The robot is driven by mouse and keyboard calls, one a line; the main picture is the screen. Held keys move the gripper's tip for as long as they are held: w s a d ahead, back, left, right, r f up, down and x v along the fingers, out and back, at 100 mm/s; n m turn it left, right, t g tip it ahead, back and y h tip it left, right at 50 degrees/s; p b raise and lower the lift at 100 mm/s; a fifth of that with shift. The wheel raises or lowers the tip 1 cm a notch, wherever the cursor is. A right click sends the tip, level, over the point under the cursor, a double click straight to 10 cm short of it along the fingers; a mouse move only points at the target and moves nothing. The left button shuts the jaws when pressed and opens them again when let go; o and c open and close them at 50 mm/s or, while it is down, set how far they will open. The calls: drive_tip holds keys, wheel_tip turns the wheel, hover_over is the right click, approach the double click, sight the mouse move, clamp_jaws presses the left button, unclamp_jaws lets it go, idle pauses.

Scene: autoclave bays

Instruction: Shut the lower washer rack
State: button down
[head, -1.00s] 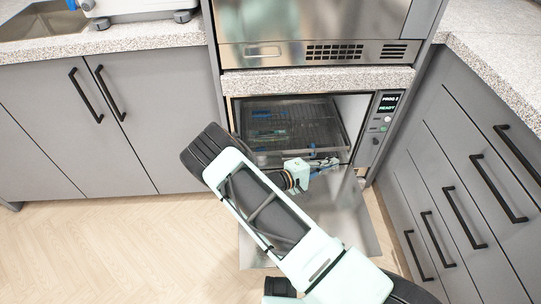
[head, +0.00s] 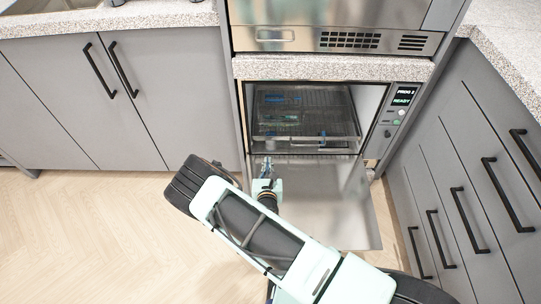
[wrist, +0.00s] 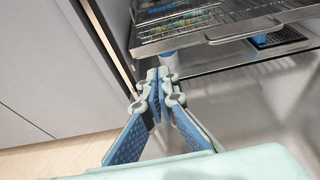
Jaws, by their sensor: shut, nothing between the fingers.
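The lower washer rack (head: 318,139) is a metal wire rack inside the open washer in the head view. Its front edge (wrist: 250,30) crosses the upper right of the wrist view. It appears to sit mostly inside the chamber; how deep it sits is unclear. My gripper (head: 266,163) is shut and empty, over the left part of the lowered door, in front of the chamber's left side. In the wrist view my gripper (wrist: 160,82) points toward the chamber's left edge, apart from the rack.
The steel washer door (head: 335,200) lies folded down in front of the chamber. Grey cabinets (head: 90,110) stand left and grey drawers (head: 470,190) right, all with black handles. Light wood floor (head: 80,230) is free at left.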

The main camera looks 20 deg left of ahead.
drive_tip(key=b, duration=0.4)
approach(268, 137)
drive_tip(key=x, duration=0.2)
drive_tip(key=f+x, duration=0.1)
drive_tip(key=x, duration=0.2)
drive_tip(key=shift+w, duration=0.1)
drive_tip(key=shift+w+a+r, duration=0.15)
drive_tip(key=shift+w, duration=0.45)
drive_tip(key=shift+w, duration=0.1)
drive_tip(key=w+a+b, duration=0.1)
drive_tip(key=w+b, duration=0.1)
drive_tip(key=w, duration=0.2)
drive_tip(key=w+a+b, duration=0.1)
drive_tip(key=w, duration=0.3)
drive_tip(key=w+a+b, duration=0.1)
drive_tip(key=w+b, duration=0.1)
drive_tip(key=w, duration=0.2)
drive_tip(key=shift+w+b, duration=0.15)
drive_tip(key=shift+b, duration=0.15)
drive_tip(key=shift+w+a, duration=0.2)
drive_tip(key=shift+w, duration=0.15)
drive_tip(key=shift+s, duration=0.15)
